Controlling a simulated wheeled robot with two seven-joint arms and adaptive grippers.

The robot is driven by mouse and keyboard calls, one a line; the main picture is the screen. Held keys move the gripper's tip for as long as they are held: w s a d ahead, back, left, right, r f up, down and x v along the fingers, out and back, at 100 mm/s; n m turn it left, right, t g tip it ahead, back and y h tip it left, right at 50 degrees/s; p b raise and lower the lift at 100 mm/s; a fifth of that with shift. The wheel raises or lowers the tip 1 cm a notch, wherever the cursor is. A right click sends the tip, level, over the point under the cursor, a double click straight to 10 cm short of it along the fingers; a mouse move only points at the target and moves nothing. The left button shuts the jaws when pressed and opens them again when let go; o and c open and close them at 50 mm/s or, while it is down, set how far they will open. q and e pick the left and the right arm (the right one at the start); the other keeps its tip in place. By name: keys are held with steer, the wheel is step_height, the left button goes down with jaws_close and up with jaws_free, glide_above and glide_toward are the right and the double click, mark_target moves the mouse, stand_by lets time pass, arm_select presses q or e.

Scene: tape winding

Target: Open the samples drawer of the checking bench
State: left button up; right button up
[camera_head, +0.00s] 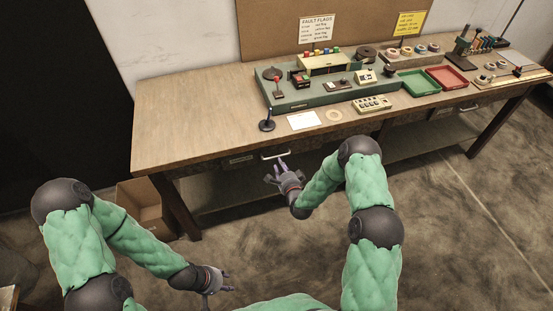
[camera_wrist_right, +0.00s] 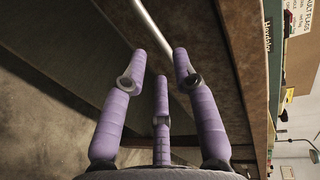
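The checking bench (camera_head: 190,119) is a long wooden table. A drawer with a pale bar handle (camera_head: 275,156) and a small label (camera_head: 240,159) sits under its front edge; the label is too small to read. The drawer looks shut. My right gripper (camera_head: 279,168) is open at this handle.
A second handle (camera_head: 468,108) shows farther right under the bench. On top are a green apparatus (camera_head: 285,99), a green tray (camera_head: 419,83), a red tray (camera_head: 448,78) and a dark joystick (camera_head: 267,124). A cardboard box (camera_head: 140,199) stands on the floor at left.

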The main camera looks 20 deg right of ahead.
mark_target(276, 157)
steer(key=b+x, duration=0.1)
steer(key=x, duration=0.5)
steer(key=shift+w+a+f, duration=0.1)
steer(key=shift+w, duration=0.05)
jaws_close()
